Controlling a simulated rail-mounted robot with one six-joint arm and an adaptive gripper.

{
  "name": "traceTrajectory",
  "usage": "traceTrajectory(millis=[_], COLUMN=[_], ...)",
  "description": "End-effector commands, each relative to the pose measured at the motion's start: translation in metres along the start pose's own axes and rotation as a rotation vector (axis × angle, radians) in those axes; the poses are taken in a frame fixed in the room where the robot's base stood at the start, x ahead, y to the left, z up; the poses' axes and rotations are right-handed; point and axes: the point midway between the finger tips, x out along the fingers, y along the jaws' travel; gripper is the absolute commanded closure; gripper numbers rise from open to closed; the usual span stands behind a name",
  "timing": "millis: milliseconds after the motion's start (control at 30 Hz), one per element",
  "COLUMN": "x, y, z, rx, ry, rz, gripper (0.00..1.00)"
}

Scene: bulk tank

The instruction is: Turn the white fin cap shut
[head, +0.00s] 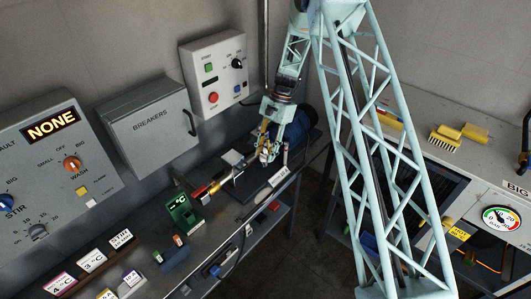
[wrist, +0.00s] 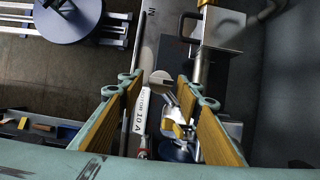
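My gripper (head: 266,148) is at the pump end of the steel bench, pointing down. In the wrist view its two yellow-padded fingers (wrist: 161,86) stand wide apart, so it is open. Between the fingertips is a small pale round piece with a raised edge (wrist: 160,77), perhaps the white fin cap; I cannot tell for sure. A white and yellow part (wrist: 179,129) shows lower between the fingers, partly hidden. Neither finger visibly touches the round piece. In the head view the gripper hides most of this spot.
A white tag reading "MOTOR 10 A" (wrist: 141,111) stands close by the left finger. A pipe with a grey box (wrist: 217,29) lies at upper right. A blue motor (head: 299,126) sits behind the gripper.

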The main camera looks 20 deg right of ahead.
Motion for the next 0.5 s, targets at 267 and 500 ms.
traceTrajectory(millis=[267, 500], x=[-0.0005, -0.0056], y=[-0.0004, -0.0006], z=[-0.0002, -0.0002], rx=[0.000, 0.001], ry=[0.001, 0.001], rz=[-0.001, -0.002], gripper=[0.65, 0.65])
